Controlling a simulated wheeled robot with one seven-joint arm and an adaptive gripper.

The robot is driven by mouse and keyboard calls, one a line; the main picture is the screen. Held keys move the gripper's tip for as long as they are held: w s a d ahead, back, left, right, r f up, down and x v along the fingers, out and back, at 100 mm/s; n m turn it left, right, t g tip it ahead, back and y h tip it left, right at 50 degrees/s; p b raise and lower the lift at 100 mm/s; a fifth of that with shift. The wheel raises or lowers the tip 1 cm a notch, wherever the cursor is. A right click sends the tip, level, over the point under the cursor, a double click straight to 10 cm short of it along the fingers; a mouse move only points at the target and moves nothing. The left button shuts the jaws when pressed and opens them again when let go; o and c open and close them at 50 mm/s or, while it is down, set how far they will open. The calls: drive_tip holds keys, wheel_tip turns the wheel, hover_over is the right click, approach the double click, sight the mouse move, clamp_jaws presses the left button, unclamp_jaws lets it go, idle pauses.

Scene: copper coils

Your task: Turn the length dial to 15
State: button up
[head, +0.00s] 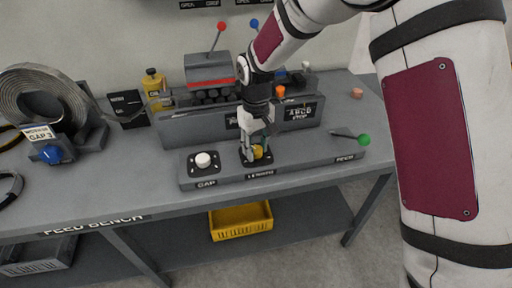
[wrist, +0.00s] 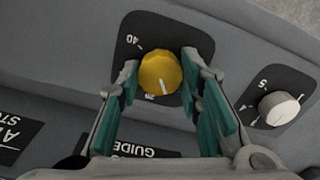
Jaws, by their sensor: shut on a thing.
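The yellow dial (wrist: 158,70) sits on a dark plate in the grey control strip. In the wrist view its white pointer line points down and slightly right. A partly hidden number, perhaps 20, shows just below it, and 40 is at the upper left. My gripper (wrist: 161,78) has its teal-padded fingers on either side of the dial and is shut on it. In the head view my gripper (head: 257,146) reaches straight down over the strip, and only a bit of the yellow dial (head: 258,153) shows between the fingers.
A white GAP dial (head: 203,160) is just left of my gripper; it also shows in the wrist view (wrist: 279,107). A green-knobbed lever (head: 363,140) is at the strip's right end. The guide housing (head: 185,130) stands close behind. A metal coil (head: 42,95) is at far left.

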sight(256, 149)
drive_tip(key=shift+n+b, duration=0.4)
drive_tip(key=shift+n, duration=1.8)
drive_tip(key=o, duration=1.2)
drive_tip(key=shift+c, duration=0.2)
wheel_tip(256, 149, up, 12)
drive_tip(key=shift+d, duration=0.1)
